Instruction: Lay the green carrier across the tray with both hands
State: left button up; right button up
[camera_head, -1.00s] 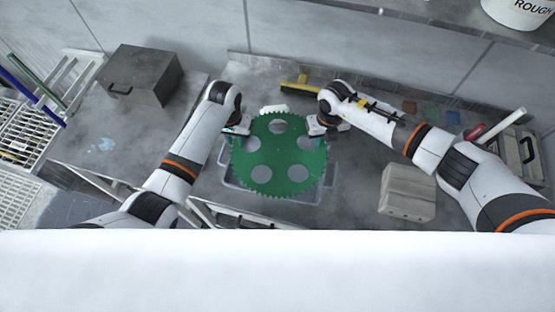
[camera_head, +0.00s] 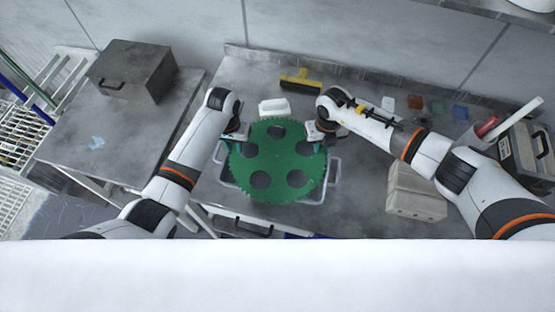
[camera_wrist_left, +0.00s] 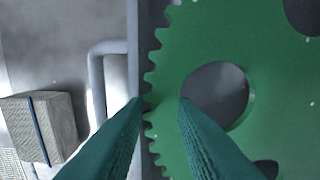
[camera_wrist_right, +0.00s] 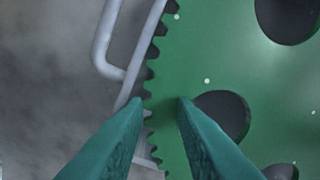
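The green carrier (camera_head: 279,158) is a toothed disc with several round holes, lying level over the grey tray (camera_head: 334,180). The tray's side handles stick out past the disc; its inside is mostly hidden. My left gripper (camera_head: 239,134) is at the disc's upper left edge, and my right gripper (camera_head: 316,136) at its upper right edge. In the left wrist view the fingers (camera_wrist_left: 161,101) straddle the toothed rim, one outside the teeth, one beside a hole. The right wrist view shows the right fingers (camera_wrist_right: 161,101) similarly placed. I cannot tell whether the disc touches the tray.
A white block (camera_head: 274,108) and a yellow-black brush (camera_head: 300,80) lie behind the carrier. A pale block (camera_head: 415,192) stands at right. A dark metal box (camera_head: 132,70) sits on the left table. Bare tabletop lies between the tray and the pale block.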

pick_arm(q)
jog(key=o, duration=0.4)
pick_arm(e)
jog(key=o, duration=0.4)
pick_arm(q)
jog(key=shift+o, duration=0.2)
pick_arm(e)
jog(key=shift+o, duration=0.2)
jog(key=shift+r, duration=0.2)
pick_arm(q)
notch_tip(320, 180, up, 12)
pick_arm(e)
notch_tip(320, 180, up, 12)
jog(key=shift+f, duration=0.15)
jog(key=shift+f, duration=0.1)
